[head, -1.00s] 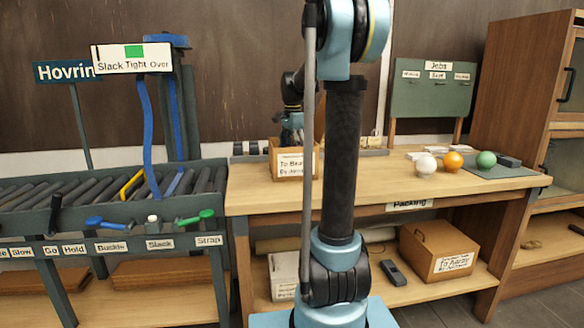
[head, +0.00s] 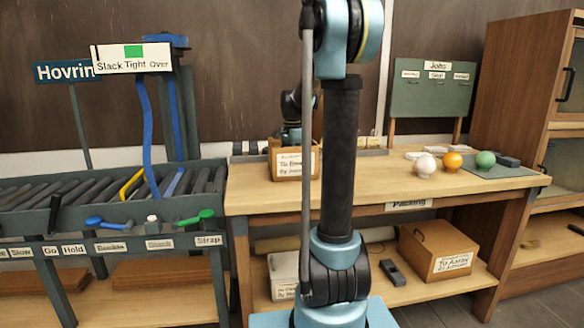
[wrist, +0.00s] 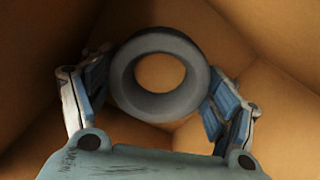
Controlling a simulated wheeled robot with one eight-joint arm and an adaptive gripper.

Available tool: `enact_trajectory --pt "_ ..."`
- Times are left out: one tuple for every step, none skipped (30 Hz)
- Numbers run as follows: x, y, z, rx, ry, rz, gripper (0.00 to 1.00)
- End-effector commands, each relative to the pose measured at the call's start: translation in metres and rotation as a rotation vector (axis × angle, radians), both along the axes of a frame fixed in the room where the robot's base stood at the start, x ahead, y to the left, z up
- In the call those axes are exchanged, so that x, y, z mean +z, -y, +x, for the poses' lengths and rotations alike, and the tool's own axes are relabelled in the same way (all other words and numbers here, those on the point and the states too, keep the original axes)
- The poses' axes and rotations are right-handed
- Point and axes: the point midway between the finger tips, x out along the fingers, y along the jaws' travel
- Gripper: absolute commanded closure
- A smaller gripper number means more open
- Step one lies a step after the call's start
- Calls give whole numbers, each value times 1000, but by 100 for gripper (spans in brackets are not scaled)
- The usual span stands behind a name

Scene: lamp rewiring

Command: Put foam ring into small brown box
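The foam ring (wrist: 188,100), a thick grey ring, is between my gripper's two fingers in the wrist view. My gripper (wrist: 160,88) has its blue pads against the ring's left and right sides and appears shut on it. Brown walls (wrist: 245,35) surround the ring and fingers; whether the ring touches the box floor I cannot tell. In the head view the small brown box (head: 283,170), with a white label, stands on the bench. My gripper is down at this box, mostly hidden by its walls and my own arm.
The packing bench (head: 380,180) has free top to the right of the box. White, orange (head: 453,160) and green balls sit near its right end. A larger brown box (head: 438,250) and a white box (head: 283,272) are on the lower shelf. A roller conveyor (head: 110,190) stands left.

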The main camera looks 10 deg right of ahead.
Motion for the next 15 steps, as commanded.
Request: enact_trajectory --pt "0 0 0 0 0 0 3" --pt "0 0 0 0 0 0 3" --pt "0 0 0 0 0 0 3" --pt "0 0 0 0 0 0 3" --pt "0 0 0 0 0 0 3" --pt "0 0 0 0 0 0 3" --pt "0 0 0 0 0 0 3" --pt "0 0 0 0 0 0 3" --pt "0 0 0 0 0 0 3" --pt "0 0 0 1 0 0 3" --pt "0 0 0 1 0 0 3" --pt "0 0 0 1 0 0 3" --pt "1 0 0 1 0 0 3" --pt "1 0 0 1 0 0 3" --pt "2 0 0 1 0 0 3"
